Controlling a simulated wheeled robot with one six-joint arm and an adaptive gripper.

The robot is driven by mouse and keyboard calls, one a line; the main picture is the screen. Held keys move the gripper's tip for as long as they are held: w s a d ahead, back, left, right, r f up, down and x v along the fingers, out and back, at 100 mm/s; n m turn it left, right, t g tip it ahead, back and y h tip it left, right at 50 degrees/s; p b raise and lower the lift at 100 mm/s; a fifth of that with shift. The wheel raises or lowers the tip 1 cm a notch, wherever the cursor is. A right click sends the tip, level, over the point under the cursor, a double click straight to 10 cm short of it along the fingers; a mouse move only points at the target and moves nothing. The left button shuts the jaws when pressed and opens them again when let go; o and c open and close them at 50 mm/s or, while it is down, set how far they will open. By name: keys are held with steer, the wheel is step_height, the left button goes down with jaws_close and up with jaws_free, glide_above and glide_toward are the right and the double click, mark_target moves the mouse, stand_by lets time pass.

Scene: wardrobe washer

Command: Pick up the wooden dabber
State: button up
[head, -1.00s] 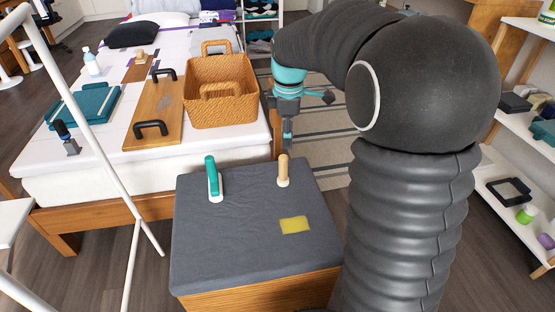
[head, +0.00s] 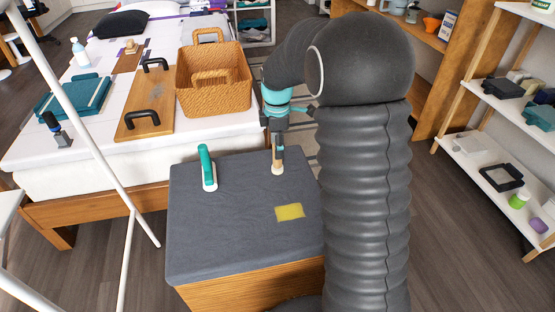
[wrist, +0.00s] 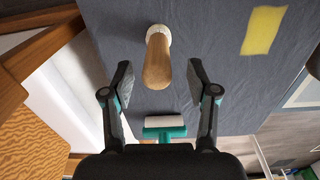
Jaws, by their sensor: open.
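The wooden dabber (head: 277,168) stands upright on the grey cloth top of a low wooden chest (head: 235,235). It has a pale wooden handle and a whitish base. In the wrist view the dabber (wrist: 158,58) shows between and ahead of the two fingers, its handle end toward me. My gripper (head: 278,148) is open and empty, pointing down at the handle's top. In the wrist view my gripper (wrist: 159,84) has one finger on each side of the handle, with a gap on both sides. In the head view the gripper partly hides the handle.
A teal-handled roller or brush (head: 208,168) stands left of the dabber, and a yellow cloth patch (head: 289,212) lies in front.

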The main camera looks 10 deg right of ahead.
step_height(320, 180, down, 5)
steer(key=shift+w+d, duration=0.15)
jaws_close()
